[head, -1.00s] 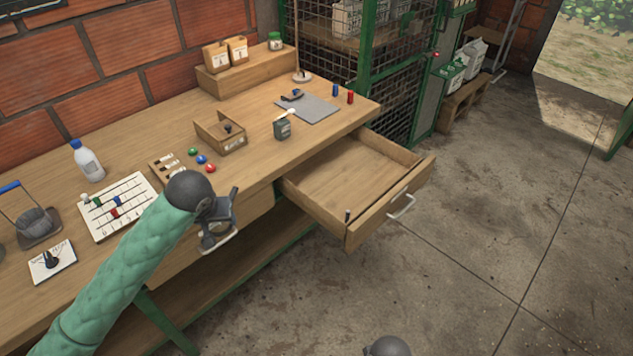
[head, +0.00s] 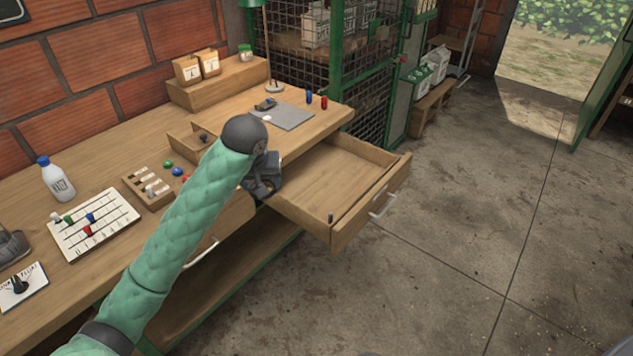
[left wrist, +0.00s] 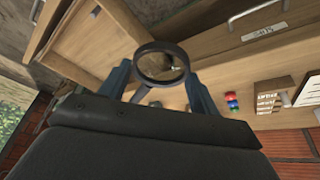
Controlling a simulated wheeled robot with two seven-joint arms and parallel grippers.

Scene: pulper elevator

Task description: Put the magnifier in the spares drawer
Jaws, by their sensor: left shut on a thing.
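The magnifier (left wrist: 161,64) has a dark round rim and a dark handle, and shows in the left wrist view between my fingers. My left gripper (left wrist: 158,84) is shut on its handle. In the head view my left gripper (head: 264,182) is beside the left side of the open drawer (head: 355,214), near the bench edge; the magnifier is hidden there. The drawer is pulled out from the bench with a small dark item (head: 330,218) near its front left corner. Its label cannot be read in the head view. My right gripper is not in view.
The bench top (head: 105,175) holds a white bottle (head: 57,180), a peg board (head: 94,223), a small open box (head: 190,142) and a grey mat (head: 290,117). A green mesh cage (head: 300,60) stands behind the drawer. The floor right of the drawer is clear.

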